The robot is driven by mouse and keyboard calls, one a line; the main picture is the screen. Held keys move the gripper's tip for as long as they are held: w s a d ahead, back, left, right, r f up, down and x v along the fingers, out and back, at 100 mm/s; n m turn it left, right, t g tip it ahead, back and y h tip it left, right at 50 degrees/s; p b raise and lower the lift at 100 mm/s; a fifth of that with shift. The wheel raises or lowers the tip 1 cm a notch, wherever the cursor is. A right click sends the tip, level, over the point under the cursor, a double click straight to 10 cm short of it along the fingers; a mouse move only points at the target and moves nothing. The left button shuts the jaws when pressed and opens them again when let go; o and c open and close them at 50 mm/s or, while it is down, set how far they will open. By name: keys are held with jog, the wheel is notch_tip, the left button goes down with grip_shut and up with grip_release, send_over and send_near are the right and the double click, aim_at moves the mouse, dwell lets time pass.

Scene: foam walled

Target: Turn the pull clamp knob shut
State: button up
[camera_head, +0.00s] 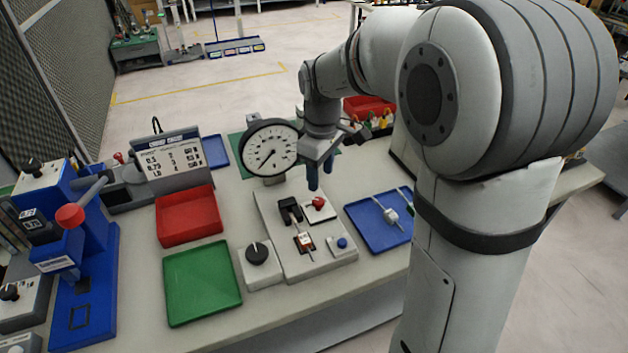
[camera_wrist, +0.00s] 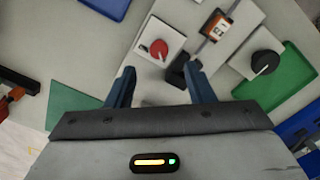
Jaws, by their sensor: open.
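A red knob (camera_head: 318,203) sits on a small white plate on the grey pull fixture (camera_head: 325,262). In the wrist view the red knob (camera_wrist: 158,48) lies just beyond the gap between my fingertips. A black clamp block (camera_head: 289,208) stands beside it, with a small orange-and-white labelled piece (camera_head: 305,242) in front. A black dial with a white pointer line (camera_head: 257,253) sits on a box at the fixture's left. No label shows which knob belongs to the clamp. My gripper (camera_head: 320,181) is open and empty above the red knob, pointing down, apart from it; it also shows in the wrist view (camera_wrist: 160,72).
A round gauge (camera_head: 271,148) stands behind the fixture. A blue button (camera_head: 342,243) is at its front right. A red tray (camera_head: 187,216) and green tray (camera_head: 202,283) lie left, a blue tray (camera_head: 375,222) right. A blue press (camera_head: 88,262) stands far left.

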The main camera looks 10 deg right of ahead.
aim_at(318, 200)
jog(key=shift+w+a+f, duration=0.15)
jog(key=shift+w+f, duration=0.15)
jog(key=shift+f, duration=0.25)
notch_tip(318, 200, down, 7)
jog(key=shift+f, duration=0.1)
jog(key=c, duration=1)
